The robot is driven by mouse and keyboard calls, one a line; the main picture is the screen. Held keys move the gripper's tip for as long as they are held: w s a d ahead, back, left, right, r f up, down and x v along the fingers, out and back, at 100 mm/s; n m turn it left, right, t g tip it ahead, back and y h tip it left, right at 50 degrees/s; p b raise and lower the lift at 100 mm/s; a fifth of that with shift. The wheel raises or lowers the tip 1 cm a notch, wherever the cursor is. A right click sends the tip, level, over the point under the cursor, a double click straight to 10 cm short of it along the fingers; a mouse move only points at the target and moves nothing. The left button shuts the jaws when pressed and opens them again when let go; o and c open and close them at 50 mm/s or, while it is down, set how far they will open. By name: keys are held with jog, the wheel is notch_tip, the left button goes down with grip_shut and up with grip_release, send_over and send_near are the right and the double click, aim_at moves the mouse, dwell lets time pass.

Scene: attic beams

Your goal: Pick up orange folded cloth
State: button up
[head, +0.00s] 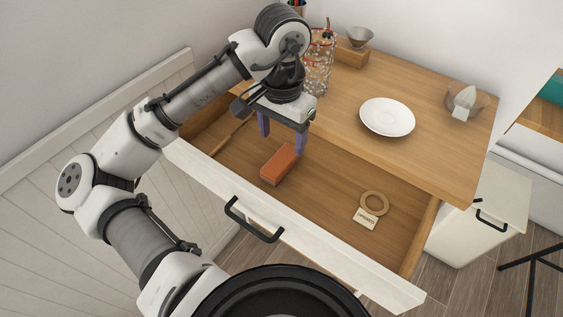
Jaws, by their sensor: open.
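An orange block-shaped thing (279,164), which looks like the folded cloth, lies on the floor of the open drawer (322,193), left of its middle. My gripper (281,143) points down over the drawer's back left part, close to the orange thing's far end. Its two purple fingers are apart with nothing seen between them. I cannot tell how high the fingertips are above the cloth or whether they touch it.
A tape ring (374,203) and a small labelled card (365,219) lie to the right in the drawer. A wooden stick-like thing (229,137) lies at its left. On the tabletop above are a white plate (387,117), a patterned glass vessel (317,68) and a bowl with a pale object (465,101).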

aim_at(281, 160)
jog(key=shift+f, duration=3.6)
jog(key=shift+a, duration=0.1)
jog(key=c, duration=1.1)
jog(key=shift+c, duration=0.2)
jog(key=shift+r, duration=0.1)
notch_tip(281, 160, up, 20)
jog(key=p, duration=0.1)
jog(key=shift+p, duration=0.3)
jog(key=o, duration=0.5)
jog(key=c, duration=0.3)
jog(key=shift+s, duration=0.15)
jog(key=shift+c, duration=0.2)
